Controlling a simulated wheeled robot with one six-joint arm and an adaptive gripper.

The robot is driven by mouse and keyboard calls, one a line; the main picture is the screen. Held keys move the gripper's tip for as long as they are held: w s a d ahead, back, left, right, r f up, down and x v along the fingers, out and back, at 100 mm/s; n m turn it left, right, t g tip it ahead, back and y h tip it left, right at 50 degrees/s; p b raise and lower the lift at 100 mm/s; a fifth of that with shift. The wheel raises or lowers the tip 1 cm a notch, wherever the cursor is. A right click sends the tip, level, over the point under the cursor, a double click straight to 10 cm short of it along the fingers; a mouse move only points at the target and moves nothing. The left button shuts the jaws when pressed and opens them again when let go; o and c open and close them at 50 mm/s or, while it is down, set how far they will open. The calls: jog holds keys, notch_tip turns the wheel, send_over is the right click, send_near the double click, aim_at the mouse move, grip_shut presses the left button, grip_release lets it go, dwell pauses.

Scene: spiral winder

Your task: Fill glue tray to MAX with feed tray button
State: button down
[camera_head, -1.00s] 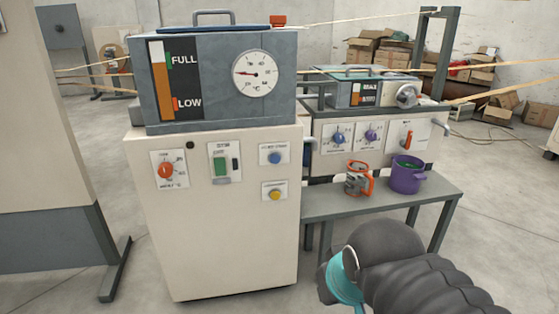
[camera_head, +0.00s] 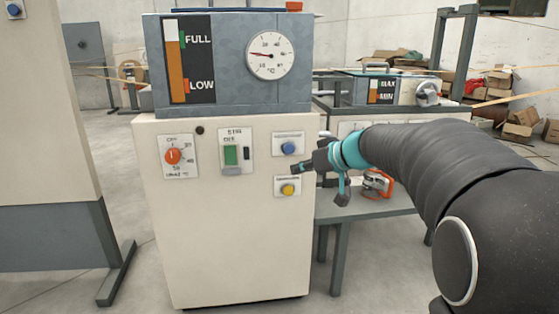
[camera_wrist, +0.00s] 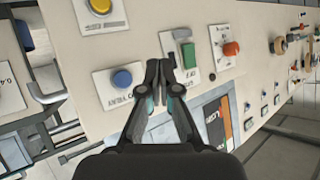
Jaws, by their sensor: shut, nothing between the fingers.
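The glue tray (camera_head: 350,93) is the grey unit at the back right. Its MAX/MIN gauge (camera_head: 374,91) shows an orange column with a pale top; the exact level is too small to read. On the cream cabinet, a blue button (camera_head: 288,148) sits above a yellow button (camera_head: 288,189); their labels are not readable. My gripper (camera_head: 296,168) is shut and empty, in front of the cabinet's right side near both buttons. In the wrist view, my gripper (camera_wrist: 160,66) has its tips between the blue button (camera_wrist: 122,79) and the green switch (camera_wrist: 188,53); the yellow button (camera_wrist: 100,6) is at the top.
The grey tank (camera_head: 230,60) on the cabinet has a FULL/LOW gauge with a high orange column and a round temperature dial (camera_head: 270,56). An orange knob (camera_head: 173,156) and a green switch (camera_head: 231,155) are left of the buttons. An orange-handled jug (camera_head: 377,184) stands on the side bench (camera_head: 375,207).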

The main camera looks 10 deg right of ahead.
aim_at(293, 153)
jog(key=shift+w+d+t, duration=0.25)
jog(key=shift+w+t, duration=0.05)
jog(key=shift+w, duration=0.2)
jog(key=shift+w, duration=0.1)
jog(key=shift+w+p, duration=2.45)
jog(key=shift+w, duration=1.85)
jog(key=shift+w+b, duration=0.35)
jog(key=shift+w, duration=0.05)
jog(key=shift+w, duration=0.4)
